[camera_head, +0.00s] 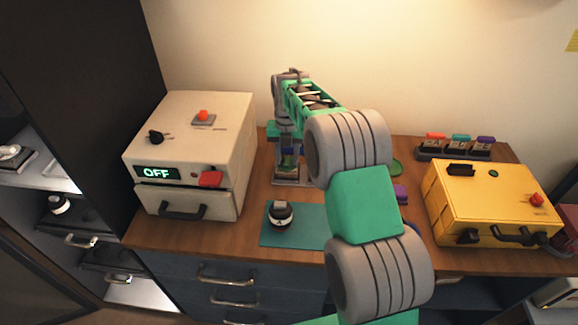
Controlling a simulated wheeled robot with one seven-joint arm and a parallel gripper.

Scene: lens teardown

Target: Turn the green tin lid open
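A small green round thing (396,167), which may be the green tin lid, shows at the right edge of my arm, towards the back of the wooden counter. Most of it is hidden by the arm, so I cannot tell whether it sits on a tin. My arm reaches up from the bottom right and bends down at the back, left of centre. Its end, where my gripper is, points down near a small grey stand-like base (290,182). The fingers are too small and overlapped to make out. I cannot tell whether they are open or touch anything.
A cream box (190,135) with an "OFF" display stands on the left. A dark round lens-like part (280,214) sits on a teal mat (268,239). A yellow case (490,200) and a rack with coloured tops (430,152) stand on the right. Purple pieces (401,194) lie beside my arm.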

